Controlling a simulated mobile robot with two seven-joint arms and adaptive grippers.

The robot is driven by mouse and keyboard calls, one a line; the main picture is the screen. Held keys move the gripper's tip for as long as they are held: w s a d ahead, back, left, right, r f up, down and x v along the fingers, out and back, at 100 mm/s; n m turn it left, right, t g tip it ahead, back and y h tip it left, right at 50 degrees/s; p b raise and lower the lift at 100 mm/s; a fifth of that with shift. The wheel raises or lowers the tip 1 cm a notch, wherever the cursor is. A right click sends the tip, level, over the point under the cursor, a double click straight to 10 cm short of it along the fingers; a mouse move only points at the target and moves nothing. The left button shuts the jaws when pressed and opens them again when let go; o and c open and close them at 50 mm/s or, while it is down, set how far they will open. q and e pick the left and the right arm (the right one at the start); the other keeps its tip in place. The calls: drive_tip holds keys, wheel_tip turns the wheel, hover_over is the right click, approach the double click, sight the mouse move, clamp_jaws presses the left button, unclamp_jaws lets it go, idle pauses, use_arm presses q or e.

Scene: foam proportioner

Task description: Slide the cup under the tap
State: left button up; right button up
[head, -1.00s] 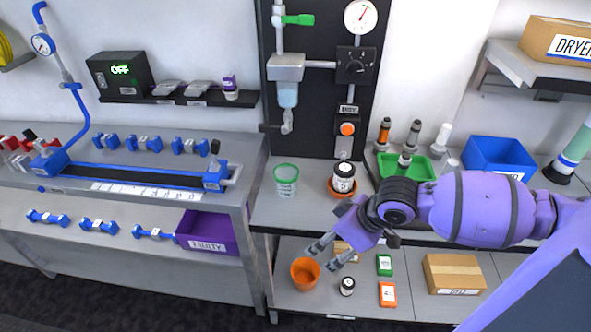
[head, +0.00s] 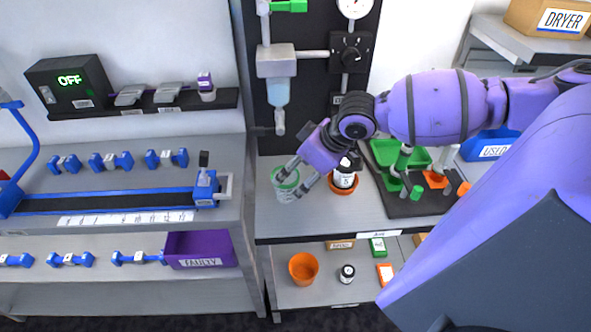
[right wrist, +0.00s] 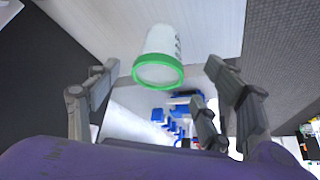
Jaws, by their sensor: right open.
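The cup (head: 283,193) is clear with a green rim and stands on the bench, left of centre. In the right wrist view the green-rimmed cup (right wrist: 160,58) shows between and beyond the open fingers (right wrist: 160,85). I cannot tell whether a finger touches it. My left gripper is not in view.
A black-and-white jar (head: 345,176) in an orange dish stands just right of the cup. A dark tray (head: 408,205) with green and orange items lies further right. An orange pot (head: 303,268) is on the lower shelf. The bench in front of the cup is clear.

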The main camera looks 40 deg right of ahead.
drive_tip(key=shift+b+x, duration=0.5)
drive_tip(key=shift+x, duration=3.45)
drive_tip(key=c, duration=1.3)
